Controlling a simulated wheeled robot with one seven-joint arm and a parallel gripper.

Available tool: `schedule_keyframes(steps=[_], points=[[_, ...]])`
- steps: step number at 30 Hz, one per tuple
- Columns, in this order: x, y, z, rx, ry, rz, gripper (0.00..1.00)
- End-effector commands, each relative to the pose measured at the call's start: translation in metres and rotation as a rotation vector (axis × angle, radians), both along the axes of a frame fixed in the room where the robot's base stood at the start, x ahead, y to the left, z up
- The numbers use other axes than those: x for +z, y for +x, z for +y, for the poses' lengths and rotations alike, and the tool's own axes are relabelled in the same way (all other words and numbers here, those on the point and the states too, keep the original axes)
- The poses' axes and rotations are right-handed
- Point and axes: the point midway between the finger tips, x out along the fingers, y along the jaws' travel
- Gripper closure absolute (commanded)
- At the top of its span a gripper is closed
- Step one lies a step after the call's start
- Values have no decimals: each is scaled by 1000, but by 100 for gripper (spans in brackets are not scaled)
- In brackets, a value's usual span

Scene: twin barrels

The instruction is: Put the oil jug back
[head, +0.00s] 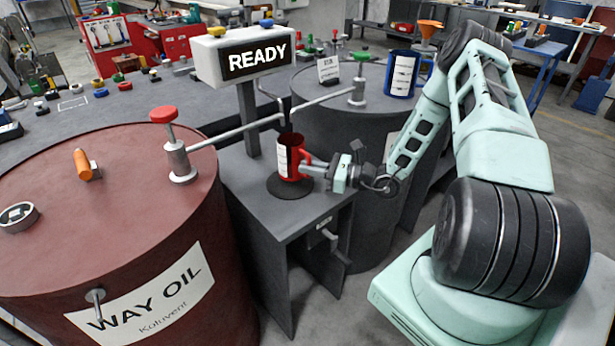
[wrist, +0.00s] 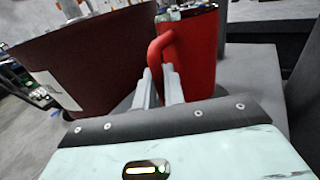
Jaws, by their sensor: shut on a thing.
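The red jug (head: 290,158) with a white label stands upright on a round black pad (head: 291,188) on the grey stand (head: 265,212) between the two barrels. I cannot tell whether its base touches the pad. My gripper (head: 318,169) reaches in from the right and is shut on the jug's handle. In the wrist view the red jug (wrist: 198,50) fills the upper middle, and my gripper's fingers (wrist: 160,85) close on its handle. A blue jug (head: 402,74) with a white label stands on the grey barrel behind.
The dark red WAY OIL barrel (head: 100,215) stands at the left, the grey barrel (head: 350,120) behind the stand. A READY sign (head: 245,58) on a post rises behind the red jug. Pipes with a red-knobbed valve (head: 172,130) and another valve (head: 358,90) run above the stand.

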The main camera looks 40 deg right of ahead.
Motion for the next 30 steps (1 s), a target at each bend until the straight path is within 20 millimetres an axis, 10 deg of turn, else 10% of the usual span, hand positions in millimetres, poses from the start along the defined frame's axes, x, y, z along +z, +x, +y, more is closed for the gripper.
schedule_keyframes(steps=[20, 23, 30], points=[[-39, 6, 4, 1, 1, -2, 100], [-38, 5, 4, 1, 1, -1, 67], [-38, 5, 4, 2, 1, -1, 67]])
